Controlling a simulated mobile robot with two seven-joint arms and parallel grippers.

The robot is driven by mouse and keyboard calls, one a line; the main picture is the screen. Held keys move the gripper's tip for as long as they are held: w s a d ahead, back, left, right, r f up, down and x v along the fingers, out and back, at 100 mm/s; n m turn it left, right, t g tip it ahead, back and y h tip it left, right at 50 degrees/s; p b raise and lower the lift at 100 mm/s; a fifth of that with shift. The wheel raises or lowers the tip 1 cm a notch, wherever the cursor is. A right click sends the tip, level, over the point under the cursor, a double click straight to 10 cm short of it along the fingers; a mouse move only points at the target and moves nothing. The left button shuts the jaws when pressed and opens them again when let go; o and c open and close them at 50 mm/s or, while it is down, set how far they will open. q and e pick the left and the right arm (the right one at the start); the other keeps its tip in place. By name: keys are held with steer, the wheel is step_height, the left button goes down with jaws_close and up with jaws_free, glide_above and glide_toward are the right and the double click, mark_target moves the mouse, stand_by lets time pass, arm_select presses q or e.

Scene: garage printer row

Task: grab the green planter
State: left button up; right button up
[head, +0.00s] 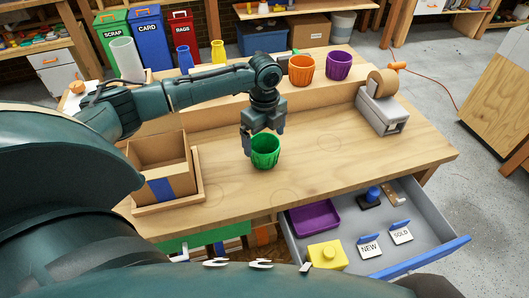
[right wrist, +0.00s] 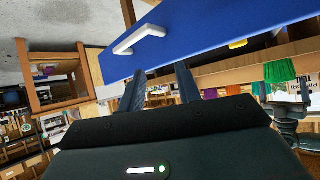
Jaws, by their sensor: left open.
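The green planter (head: 265,152) is a ribbed cup standing upright on the wooden bench. My left gripper (head: 263,137) points down at its far rim, fingers spread apart. One fingertip is by the planter's left rim; the other is above its right rim. I cannot tell whether they touch it. The planter also shows upside down at the right of the right wrist view (right wrist: 280,70), with the dark left gripper (right wrist: 286,108) at its rim. My right gripper (right wrist: 161,80) is open and empty near a blue drawer front (right wrist: 190,35) with a white handle.
Orange (head: 301,69) and purple (head: 339,65) planters stand on the raised back shelf. A cardboard box (head: 160,158) is left, a grey tape dispenser (head: 382,108) right. The open drawer (head: 415,205) holds a purple tray (head: 314,217) and yellow block (head: 327,256). Bench right of the planter is clear.

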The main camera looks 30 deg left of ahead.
mark_target(264, 144)
arm_select(q)
steer(key=shift+f, duration=1.6)
steer(key=shift+c, duration=0.3)
steer(key=c, duration=1)
